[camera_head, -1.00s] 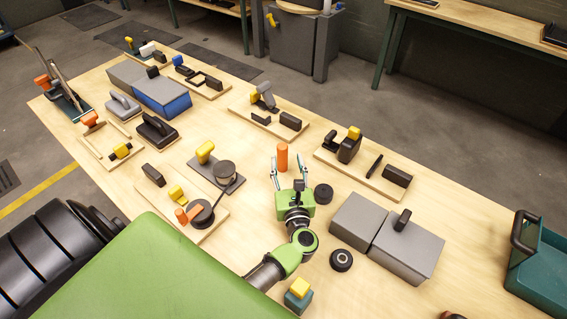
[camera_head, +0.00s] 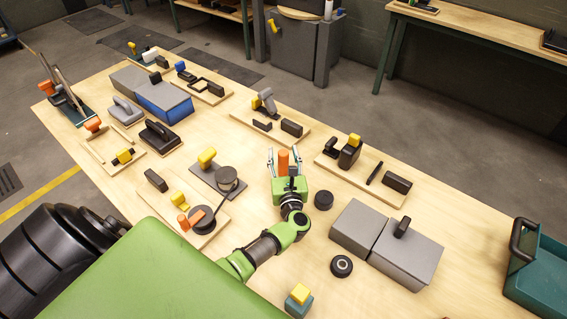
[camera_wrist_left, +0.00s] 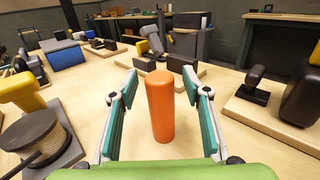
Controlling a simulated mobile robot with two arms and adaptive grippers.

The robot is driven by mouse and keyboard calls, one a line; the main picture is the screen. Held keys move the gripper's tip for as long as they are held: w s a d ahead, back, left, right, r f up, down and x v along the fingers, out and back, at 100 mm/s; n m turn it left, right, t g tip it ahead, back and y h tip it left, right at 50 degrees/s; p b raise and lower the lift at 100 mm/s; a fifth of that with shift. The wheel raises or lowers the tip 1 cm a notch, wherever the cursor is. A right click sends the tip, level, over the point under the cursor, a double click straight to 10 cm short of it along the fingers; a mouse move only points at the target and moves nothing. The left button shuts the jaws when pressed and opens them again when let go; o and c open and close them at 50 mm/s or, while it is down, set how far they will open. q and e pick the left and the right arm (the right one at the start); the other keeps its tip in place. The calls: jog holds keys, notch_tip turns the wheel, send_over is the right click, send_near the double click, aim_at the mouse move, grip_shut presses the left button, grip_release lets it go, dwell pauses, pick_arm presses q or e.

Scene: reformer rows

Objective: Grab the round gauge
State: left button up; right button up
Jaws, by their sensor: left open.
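An upright orange cylinder (camera_head: 283,163), which I take to be the round gauge, stands on the wooden table. It also shows in the left wrist view (camera_wrist_left: 160,108), centred between the fingers. My left gripper (camera_head: 285,158) is open, with one finger on each side of the cylinder. In the left wrist view the fingers of the gripper (camera_wrist_left: 161,88) show gaps to the cylinder on both sides. My right gripper is not in view.
A black round piece (camera_head: 324,194) lies just right of the gripper. A spool (camera_head: 227,179) and yellow-handled piece (camera_head: 207,156) sit to its left. Grey boxes (camera_head: 358,226) stand at the right. Boards with black blocks (camera_head: 292,128) lie beyond the cylinder.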

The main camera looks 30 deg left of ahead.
pick_arm(q)
jog(key=shift+c, duration=0.4)
grip_shut()
jog(key=shift+r, duration=0.1)
